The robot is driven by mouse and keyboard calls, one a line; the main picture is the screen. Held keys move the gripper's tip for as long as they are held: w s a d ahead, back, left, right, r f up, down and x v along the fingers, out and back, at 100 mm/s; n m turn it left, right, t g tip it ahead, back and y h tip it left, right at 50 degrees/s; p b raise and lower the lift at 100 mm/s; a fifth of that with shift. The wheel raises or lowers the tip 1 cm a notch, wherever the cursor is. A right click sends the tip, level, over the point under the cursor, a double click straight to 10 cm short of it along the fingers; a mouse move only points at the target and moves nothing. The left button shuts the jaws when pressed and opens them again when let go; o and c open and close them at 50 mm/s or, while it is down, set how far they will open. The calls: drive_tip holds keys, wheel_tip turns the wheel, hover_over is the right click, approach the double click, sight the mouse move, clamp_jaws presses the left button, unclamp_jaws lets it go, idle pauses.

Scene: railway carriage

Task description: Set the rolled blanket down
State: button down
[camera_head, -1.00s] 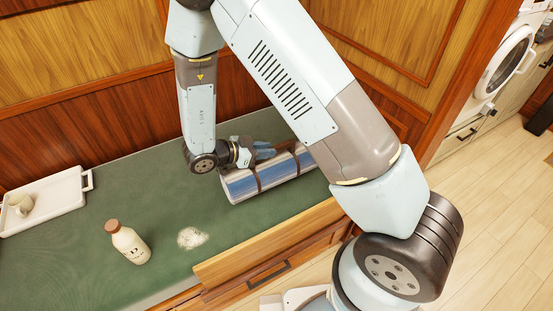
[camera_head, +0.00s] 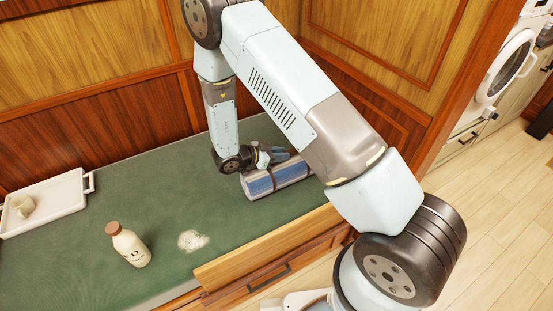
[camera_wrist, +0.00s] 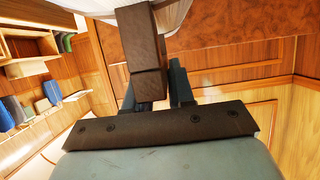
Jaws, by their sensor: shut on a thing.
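The rolled blanket (camera_head: 262,184), blue and silver-grey with brown straps, lies level at the right part of the green berth top, at or just above it. I cannot tell if it touches the surface. My arm hides its right end. My gripper (camera_head: 282,155) is over the blanket's top from the back left, shut on it. In the wrist view the fingers of my gripper (camera_wrist: 160,92) are beside a brown strap or handle (camera_wrist: 144,50), with a pale part of the blanket (camera_wrist: 175,14) at the top edge.
A pale powdery patch (camera_head: 192,241) lies near the front wooden edge (camera_head: 260,250). A white tray (camera_head: 60,205) with a cup (camera_head: 22,205) is at far left. Wood-panelled walls stand behind.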

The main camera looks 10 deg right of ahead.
wheel_tip(320, 180, down, 2)
drive_tip(key=shift+f, duration=0.1)
drive_tip(key=c, duration=1)
unclamp_jaws()
drive_tip(key=shift+o, duration=0.2)
drive_tip(key=v, duration=1.2)
drive_tip(key=shift+s, duration=0.1)
